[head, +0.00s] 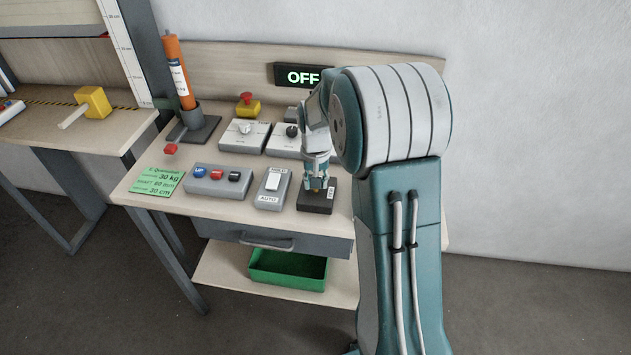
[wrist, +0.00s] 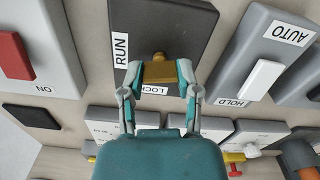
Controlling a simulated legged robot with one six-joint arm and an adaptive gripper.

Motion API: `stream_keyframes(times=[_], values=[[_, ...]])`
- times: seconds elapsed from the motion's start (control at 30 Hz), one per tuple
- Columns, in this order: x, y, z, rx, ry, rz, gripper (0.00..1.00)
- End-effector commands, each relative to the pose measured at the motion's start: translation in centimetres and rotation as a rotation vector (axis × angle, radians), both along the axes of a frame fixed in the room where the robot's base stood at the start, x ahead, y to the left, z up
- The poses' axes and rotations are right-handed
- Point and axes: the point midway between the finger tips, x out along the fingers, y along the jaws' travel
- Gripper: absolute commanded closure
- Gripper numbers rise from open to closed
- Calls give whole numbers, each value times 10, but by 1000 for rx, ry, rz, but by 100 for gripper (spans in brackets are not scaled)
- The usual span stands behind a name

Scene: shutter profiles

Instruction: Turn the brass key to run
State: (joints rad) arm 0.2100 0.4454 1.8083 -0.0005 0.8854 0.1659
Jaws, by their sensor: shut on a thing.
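The brass key (wrist: 159,71) sticks out of a dark switch box (wrist: 187,23) with RUN and LOCK labels. In the head view the box (head: 314,207) stands at the front right of the bench. My gripper (wrist: 160,86) is shut on the key, with one finger on each side of its bow. In the head view my gripper (head: 317,185) is over the box and mostly covers the key. The RUN label is to the left of the key and the LOCK label is just below it, partly hidden by the key and fingers in the wrist view.
A HOLD/AUTO rocker box (head: 261,202) stands close to the left of the key box. A box with several push buttons (head: 205,190) is farther left. Two knob boxes (head: 244,147) are behind. A display (head: 297,76) on the back panel reads OFF. A green bin (head: 262,281) is below.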

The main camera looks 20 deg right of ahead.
Motion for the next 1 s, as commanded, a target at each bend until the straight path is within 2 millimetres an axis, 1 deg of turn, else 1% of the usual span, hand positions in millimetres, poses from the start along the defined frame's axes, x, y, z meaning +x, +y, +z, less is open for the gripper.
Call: stream_keyframes(times=[0.03, 0.2, 0.4, 0.97, 1.0], values=[[-3, 1, -4, 3, 12, -32, 100], [-3, 1, -4, 3, 13, -131, 100], [-3, 1, -4, 2, 13, -201, 100], [-3, 2, -4, 3, 13, -233, 100], [-3, 2, -4, 3, 13, -233, 53]])
